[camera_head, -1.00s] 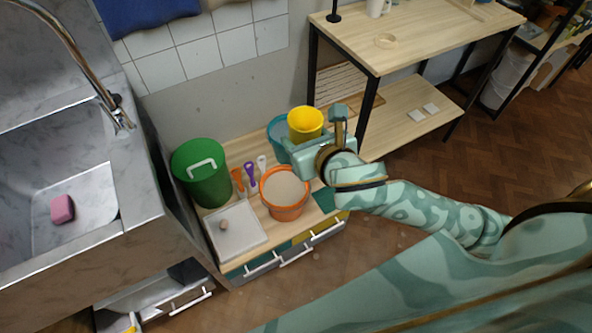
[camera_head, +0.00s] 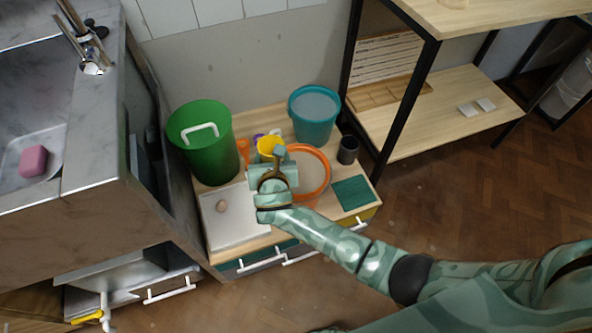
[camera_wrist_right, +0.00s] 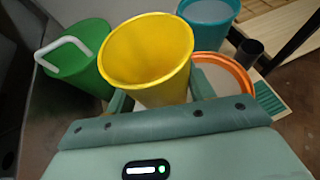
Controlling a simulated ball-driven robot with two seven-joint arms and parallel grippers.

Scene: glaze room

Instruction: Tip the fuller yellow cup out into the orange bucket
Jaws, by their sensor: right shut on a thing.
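One yellow cup (camera_head: 269,146) is in my right gripper (camera_head: 275,160), which is shut on it. The cup looks about upright, above the cabinet top at the left side of the orange bucket (camera_head: 325,170). In the right wrist view, the cup (camera_wrist_right: 147,58) shows a wide open mouth and a plain yellow inside; I cannot make out any contents. The orange bucket (camera_wrist_right: 243,72) shows behind the cup to the right, with something pale grey inside. My gripper hides the bucket's left part in the head view. My left gripper is out of view.
A green bin (camera_head: 205,150) stands left and a teal bucket (camera_head: 313,125) behind. A dark cup (camera_head: 347,150) and green mat (camera_head: 352,192) are at right. A white tray (camera_head: 235,225) is in front. An orange-handled tool (camera_head: 243,148) lies close behind my gripper.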

